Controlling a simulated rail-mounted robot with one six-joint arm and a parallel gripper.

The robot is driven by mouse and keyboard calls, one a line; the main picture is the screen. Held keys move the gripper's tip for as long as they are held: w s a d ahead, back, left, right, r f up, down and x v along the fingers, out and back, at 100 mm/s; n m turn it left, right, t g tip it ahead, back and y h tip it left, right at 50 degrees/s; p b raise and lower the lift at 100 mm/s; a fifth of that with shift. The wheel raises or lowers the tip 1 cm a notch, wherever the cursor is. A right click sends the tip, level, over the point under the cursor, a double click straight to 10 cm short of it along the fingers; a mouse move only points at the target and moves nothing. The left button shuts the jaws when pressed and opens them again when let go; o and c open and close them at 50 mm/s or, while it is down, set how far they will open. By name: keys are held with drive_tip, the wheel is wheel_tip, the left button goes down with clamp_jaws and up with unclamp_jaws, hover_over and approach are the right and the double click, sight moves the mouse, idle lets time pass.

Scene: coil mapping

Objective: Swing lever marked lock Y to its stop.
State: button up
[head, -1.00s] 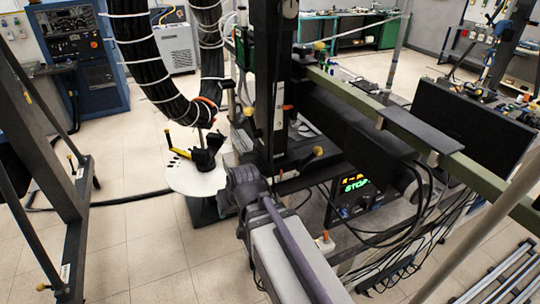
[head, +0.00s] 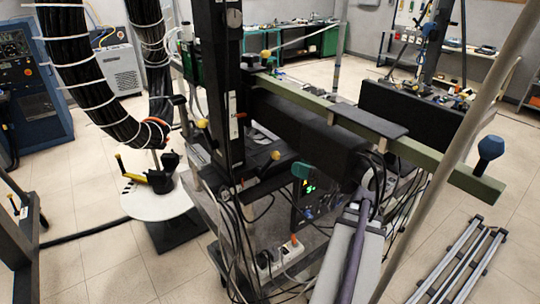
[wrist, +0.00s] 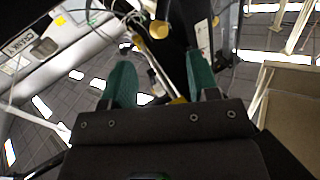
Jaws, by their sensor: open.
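I cannot read the mark lock Y on any lever. In the head view, levers with yellow knobs stand on the black column: a left knob (head: 201,124), a lower right knob (head: 275,155) and an upper knob (head: 266,54). In the wrist view my gripper (wrist: 160,60) has its two green fingers apart with nothing held. A yellow knob (wrist: 158,29) shows beyond the fingertips, apart from them, beside a dark post. In the head view a teal piece that looks like my finger (head: 302,170) shows before the display; the rest of the gripper is hidden.
A green beam (head: 420,150) with a blue knob (head: 490,147) crosses to the right. Loose cables hang below it. A lit display (head: 310,187) sits under the column. In the wrist view a label (wrist: 30,50) begins with CRANK.

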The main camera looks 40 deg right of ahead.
sight(279, 157)
drive_tip(key=x, duration=1)
drive_tip(key=shift+w+a, duration=0.15)
drive_tip(key=shift+w, duration=0.15)
clamp_jaws()
